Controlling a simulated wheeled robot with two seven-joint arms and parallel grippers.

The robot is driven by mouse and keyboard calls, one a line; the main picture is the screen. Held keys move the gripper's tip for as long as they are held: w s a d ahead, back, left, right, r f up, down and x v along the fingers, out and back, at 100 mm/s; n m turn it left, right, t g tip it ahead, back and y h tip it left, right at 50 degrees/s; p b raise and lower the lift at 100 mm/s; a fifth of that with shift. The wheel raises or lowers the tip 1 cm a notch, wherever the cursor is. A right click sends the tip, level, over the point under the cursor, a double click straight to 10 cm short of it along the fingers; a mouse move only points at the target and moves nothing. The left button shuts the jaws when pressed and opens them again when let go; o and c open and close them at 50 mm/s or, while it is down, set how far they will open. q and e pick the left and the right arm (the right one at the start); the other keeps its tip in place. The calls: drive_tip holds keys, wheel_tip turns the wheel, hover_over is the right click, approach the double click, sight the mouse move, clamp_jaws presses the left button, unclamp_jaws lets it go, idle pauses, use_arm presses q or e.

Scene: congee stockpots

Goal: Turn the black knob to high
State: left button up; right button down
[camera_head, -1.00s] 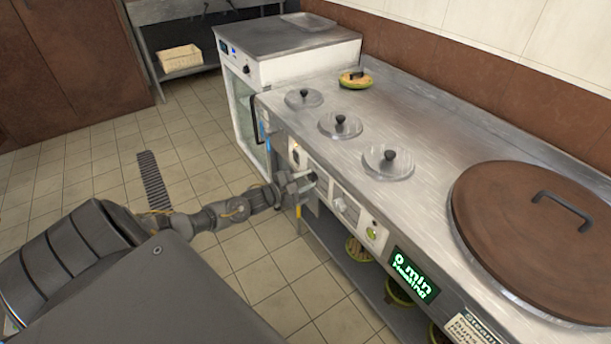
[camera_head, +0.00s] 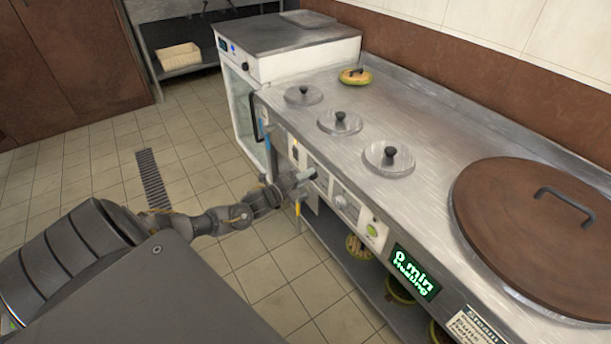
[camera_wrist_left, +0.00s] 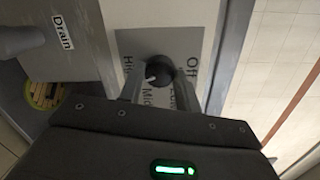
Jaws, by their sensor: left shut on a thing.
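My left gripper (camera_head: 306,176) is at the front panel of the steel counter in the head view, where it covers the knob. In the left wrist view the black knob (camera_wrist_left: 160,70) sits on a grey label plate (camera_wrist_left: 198,44). The left gripper (camera_wrist_left: 159,88) is shut on it, one finger on each side. The knob's white mark points left and slightly down, toward the High side of the plate. High is at the left, Mid below, and Low and Off at the right, partly covered by fingers. My right gripper is not in view.
A second control (camera_head: 345,203) and a green button (camera_head: 372,231) are right of the gripper, beside a green display (camera_head: 414,272). Several pot lids and a large brown lid (camera_head: 545,230) lie on the countertop. A Drain label (camera_wrist_left: 63,32) is left of the knob. The tiled floor is clear.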

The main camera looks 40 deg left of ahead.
use_arm(q)
drive_tip(key=m, duration=0.3)
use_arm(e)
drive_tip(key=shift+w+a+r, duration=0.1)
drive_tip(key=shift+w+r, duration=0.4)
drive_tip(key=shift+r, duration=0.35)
use_arm(q)
drive_tip(key=shift+m, duration=0.5)
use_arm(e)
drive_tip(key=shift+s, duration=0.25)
use_arm(q)
drive_tip(key=o, duration=0.8)
drive_tip(key=shift+o, duration=0.9)
drive_tip(key=s+a, duration=0.2)
drive_tip(key=s, duration=0.8)
drive_tip(key=shift+s, duration=0.3)
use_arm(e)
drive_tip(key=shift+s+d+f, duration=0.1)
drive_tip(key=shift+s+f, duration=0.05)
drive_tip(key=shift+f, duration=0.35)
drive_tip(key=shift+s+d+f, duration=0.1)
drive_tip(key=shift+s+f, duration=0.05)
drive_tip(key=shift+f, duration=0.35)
